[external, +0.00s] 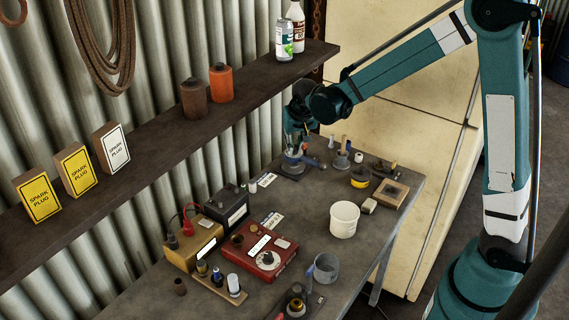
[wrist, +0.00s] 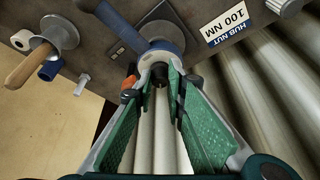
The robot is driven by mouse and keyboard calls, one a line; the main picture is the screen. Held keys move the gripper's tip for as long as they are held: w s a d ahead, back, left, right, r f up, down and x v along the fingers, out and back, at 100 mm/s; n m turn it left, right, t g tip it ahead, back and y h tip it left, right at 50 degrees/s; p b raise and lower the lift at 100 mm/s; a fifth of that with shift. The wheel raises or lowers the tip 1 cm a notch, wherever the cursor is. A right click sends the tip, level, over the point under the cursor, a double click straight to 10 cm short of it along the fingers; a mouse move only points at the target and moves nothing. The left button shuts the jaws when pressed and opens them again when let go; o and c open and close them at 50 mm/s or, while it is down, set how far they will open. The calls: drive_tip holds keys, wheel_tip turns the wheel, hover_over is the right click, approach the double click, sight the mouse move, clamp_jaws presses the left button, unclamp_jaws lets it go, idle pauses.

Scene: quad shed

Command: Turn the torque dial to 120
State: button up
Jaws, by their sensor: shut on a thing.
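My gripper (external: 293,152) points down at the far end of the bench, near the corrugated wall. In the wrist view my gripper (wrist: 160,68) has its green-padded fingers closed together at the tips on a blue-handled round fitting (wrist: 122,27). The fitting has a grey round base and a blue lever, which points to the right in the external view (external: 310,162). The fingers hide part of it. I cannot read any dial's setting.
A card reading HUB NUT 100 NM (wrist: 232,22) lies by the fitting. A wooden-handled tool (wrist: 30,62) stands left in the wrist view. A white tub (external: 344,221), yellow box (external: 194,246) and black box (external: 227,207) occupy the bench. A shelf (external: 160,125) runs above.

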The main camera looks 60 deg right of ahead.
drive_tip(key=shift+m, duration=0.6)
drive_tip(key=o, duration=0.9)
drive_tip(key=shift+n, duration=0.6)
